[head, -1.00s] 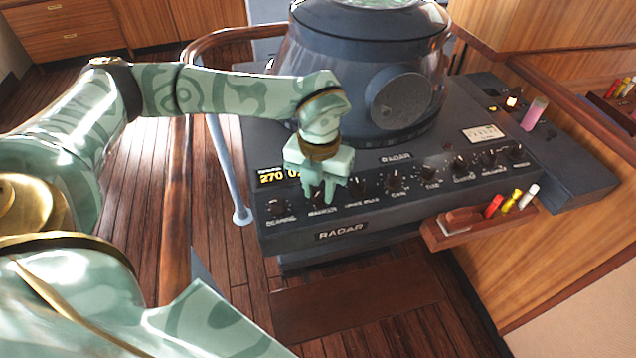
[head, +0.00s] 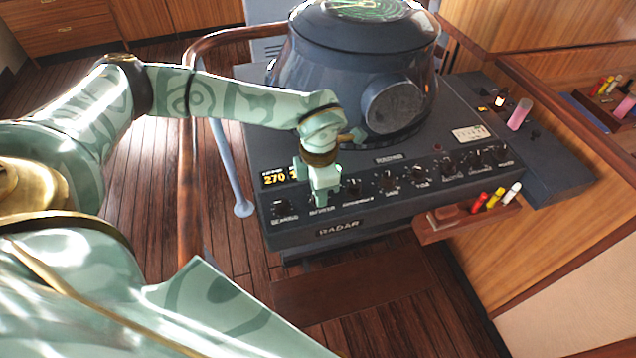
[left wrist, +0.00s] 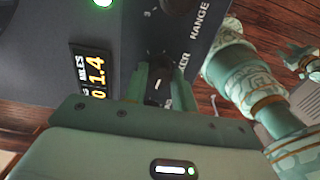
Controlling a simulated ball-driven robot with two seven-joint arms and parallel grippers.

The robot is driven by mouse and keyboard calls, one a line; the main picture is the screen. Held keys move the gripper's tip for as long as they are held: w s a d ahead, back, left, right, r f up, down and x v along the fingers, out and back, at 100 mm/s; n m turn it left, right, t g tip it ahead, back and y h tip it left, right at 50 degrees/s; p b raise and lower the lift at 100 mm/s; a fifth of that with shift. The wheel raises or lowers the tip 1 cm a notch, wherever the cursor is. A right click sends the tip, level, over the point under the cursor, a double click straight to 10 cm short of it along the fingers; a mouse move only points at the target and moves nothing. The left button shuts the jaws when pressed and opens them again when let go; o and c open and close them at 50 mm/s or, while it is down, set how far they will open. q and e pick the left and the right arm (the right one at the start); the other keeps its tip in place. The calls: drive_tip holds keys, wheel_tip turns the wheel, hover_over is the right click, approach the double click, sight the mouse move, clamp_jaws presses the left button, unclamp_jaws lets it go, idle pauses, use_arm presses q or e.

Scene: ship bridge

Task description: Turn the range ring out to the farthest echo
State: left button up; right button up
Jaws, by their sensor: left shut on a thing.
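The radar console (head: 290,222) has a row of black knobs on its front strip. My left gripper (head: 321,203) is shut on the second knob from the left, reaching down from above; its fingers hide most of it. In the left wrist view, the fingers stand on both sides of this marker knob (left wrist: 158,84), whose label ends in "KER". The miles readout (left wrist: 91,72) seems to show 01.4. The round radar screen (head: 365,10) glows green, partly cut off at the top; its ring and echoes cannot be told apart. My right gripper (left wrist: 303,60) seems to show small in the left wrist view, jaws unclear.
A range knob (left wrist: 178,5) sits close beside the held one. A wooden tray (head: 450,222) with coloured pens juts from the console's front right. A wooden rail (head: 187,160) stands left of the console. A pink cylinder (head: 519,114) stands at right.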

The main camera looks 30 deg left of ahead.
use_arm(q)
drive_tip(key=m+p, duration=0.1)
drive_tip(key=m, duration=0.1)
drive_tip(key=m+p, duration=0.1)
drive_tip(key=shift+r+m, duration=0.2)
drive_tip(key=shift+m, duration=0.2)
drive_tip(key=m+p, duration=0.2)
drive_tip(key=m, duration=0.1)
drive_tip(key=shift+m, duration=0.3)
drive_tip(key=m+p, duration=0.1)
drive_tip(key=m, duration=0.2)
drive_tip(key=shift+m+p, duration=0.3)
drive_tip(key=shift+p, duration=0.05)
drive_tip(key=m+p, duration=0.1)
drive_tip(key=m, duration=0.2)
drive_tip(key=shift+m+p, duration=0.3)
drive_tip(key=m+p, duration=0.2)
drive_tip(key=m, duration=0.3)
drive_tip(key=m+p, duration=0.1)
drive_tip(key=m, duration=0.2)
drive_tip(key=shift+m, duration=0.4)
drive_tip(key=shift+f+m+p, duration=0.15)
drive_tip(key=shift+m+p, duration=0.25)
drive_tip(key=shift+m, duration=1)
